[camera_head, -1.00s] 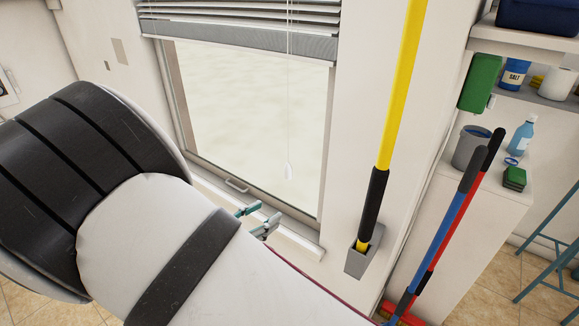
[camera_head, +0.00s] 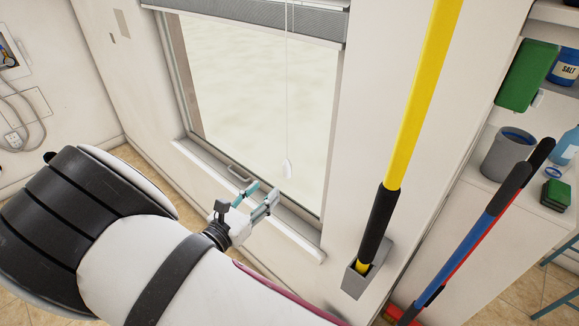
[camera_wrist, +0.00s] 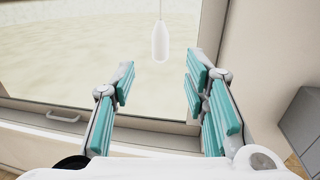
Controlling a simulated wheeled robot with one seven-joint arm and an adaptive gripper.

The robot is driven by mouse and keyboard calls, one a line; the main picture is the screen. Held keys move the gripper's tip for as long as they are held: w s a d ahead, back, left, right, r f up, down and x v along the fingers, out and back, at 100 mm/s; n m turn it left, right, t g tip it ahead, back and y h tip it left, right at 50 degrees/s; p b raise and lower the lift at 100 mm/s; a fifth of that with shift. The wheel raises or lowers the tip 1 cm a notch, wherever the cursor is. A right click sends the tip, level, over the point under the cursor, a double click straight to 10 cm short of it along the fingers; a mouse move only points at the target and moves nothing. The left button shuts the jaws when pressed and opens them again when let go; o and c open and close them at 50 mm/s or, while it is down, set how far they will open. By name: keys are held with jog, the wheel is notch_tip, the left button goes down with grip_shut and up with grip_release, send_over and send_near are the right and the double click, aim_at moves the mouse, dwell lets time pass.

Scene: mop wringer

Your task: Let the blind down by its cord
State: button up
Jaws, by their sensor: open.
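The blind (camera_head: 250,20) is gathered at the top of the window, with its bottom rail across the upper part of the opening. Its thin white cord (camera_head: 287,95) hangs in front of the glass and ends in a white pull (camera_head: 288,168). My gripper (camera_head: 262,193) is open and empty at the lower part of the window, just below the pull in the head view. In the wrist view the pull (camera_wrist: 160,42) hangs upright between and beyond the teal-padded fingertips (camera_wrist: 158,85), apart from both. Much of my arm covers the lower left of the head view.
A window handle (camera_head: 240,173) and a sill (camera_head: 290,235) lie close to my gripper. A yellow pole (camera_head: 420,80) stands in a grey wall holder (camera_head: 367,270) to the right. Blue and red poles (camera_head: 480,225) lean by a white cabinet.

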aim_at(284, 172)
jog(key=x, duration=1.1)
jog(key=shift+w, duration=0.25)
grip_shut()
